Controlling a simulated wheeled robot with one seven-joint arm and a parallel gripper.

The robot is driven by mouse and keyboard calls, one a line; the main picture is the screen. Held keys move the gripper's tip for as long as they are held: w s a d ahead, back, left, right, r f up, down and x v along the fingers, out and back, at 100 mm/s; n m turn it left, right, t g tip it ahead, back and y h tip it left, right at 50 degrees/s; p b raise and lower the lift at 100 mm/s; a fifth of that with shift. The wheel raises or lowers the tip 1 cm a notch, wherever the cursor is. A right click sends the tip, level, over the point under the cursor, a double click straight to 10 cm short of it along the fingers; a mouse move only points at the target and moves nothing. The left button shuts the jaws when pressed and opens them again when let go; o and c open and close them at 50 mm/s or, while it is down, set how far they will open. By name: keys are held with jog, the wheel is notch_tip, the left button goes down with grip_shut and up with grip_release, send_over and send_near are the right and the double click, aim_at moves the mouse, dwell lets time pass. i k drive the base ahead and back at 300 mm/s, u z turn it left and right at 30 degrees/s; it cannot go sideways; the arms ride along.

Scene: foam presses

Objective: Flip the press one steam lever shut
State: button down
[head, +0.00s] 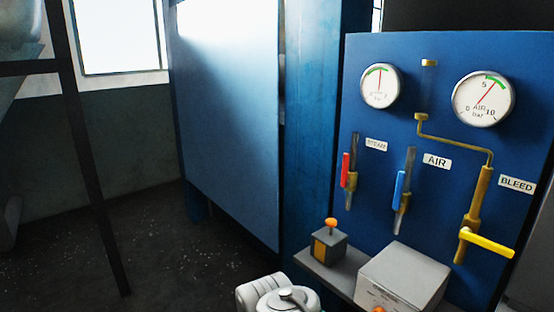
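The steam lever has a red handle (345,170) and sits on a short brass valve and pipe, left on the blue panel (437,110). The handle points up, roughly in line with its pipe. The STEAM label (376,144) is just right of it. No press number is readable here. Part of my arm, pale grey and rounded, shows at the bottom edge, below and left of the lever and apart from it. My gripper is not in view.
The AIR lever (399,186) has a blue handle, upright. The BLEED lever (487,243) has a yellow handle sticking out sideways. Two gauges (380,86) (483,98) sit above. A shelf below holds a button box (328,245) and a grey box (403,277).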

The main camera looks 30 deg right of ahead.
aim_at(345, 182)
jog(key=u, duration=0.35)
jog(key=i, duration=1.3)
jog(key=z, duration=0.2)
